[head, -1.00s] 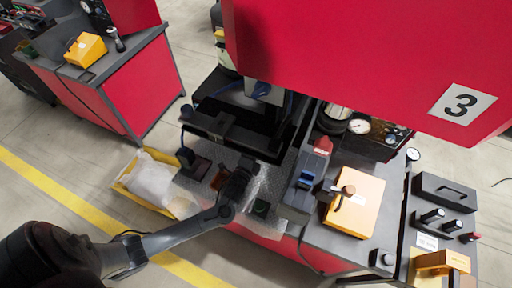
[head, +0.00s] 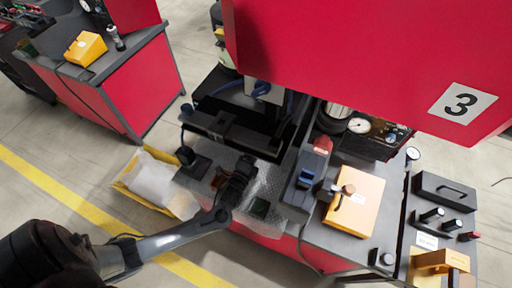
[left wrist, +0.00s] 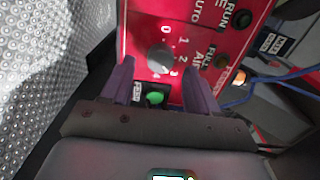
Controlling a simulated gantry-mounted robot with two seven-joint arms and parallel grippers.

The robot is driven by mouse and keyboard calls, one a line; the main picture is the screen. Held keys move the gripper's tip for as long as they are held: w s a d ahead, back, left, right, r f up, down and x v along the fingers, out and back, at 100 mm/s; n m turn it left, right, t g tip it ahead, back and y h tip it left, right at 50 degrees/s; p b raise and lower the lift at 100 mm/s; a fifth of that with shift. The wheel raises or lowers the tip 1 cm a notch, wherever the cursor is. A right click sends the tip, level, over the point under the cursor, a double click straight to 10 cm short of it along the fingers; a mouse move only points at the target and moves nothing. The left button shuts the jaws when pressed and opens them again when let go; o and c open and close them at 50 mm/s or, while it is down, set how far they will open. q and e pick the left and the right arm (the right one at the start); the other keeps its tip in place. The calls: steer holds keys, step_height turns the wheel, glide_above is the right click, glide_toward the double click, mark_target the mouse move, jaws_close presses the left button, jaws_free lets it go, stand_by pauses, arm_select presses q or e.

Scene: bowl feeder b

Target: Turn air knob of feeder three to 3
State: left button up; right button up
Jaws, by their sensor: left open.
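The air knob (left wrist: 160,58) is a round grey knob on a red panel (left wrist: 200,50) in the left wrist view. The digits 0 to 3 run down its right side, by the word AIR. I cannot make out where its pointer stands. My left gripper (left wrist: 160,68) is open, with its two purple fingers on either side of the knob's lower part; contact cannot be told. In the head view my left gripper (head: 238,182) is at the front of feeder three, whose red housing (head: 350,60) bears a 3. The knob is hidden there. My right gripper is out of view.
A green button (left wrist: 155,98) sits just below the knob between the fingers, and RUN and AUTO controls are above. Blue cables (left wrist: 285,75) run at the right. In the head view a yellow bin (head: 128,180) with a white bag stands left of the gripper.

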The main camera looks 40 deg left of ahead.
arm_select(q)
steer(key=v, duration=0.9)
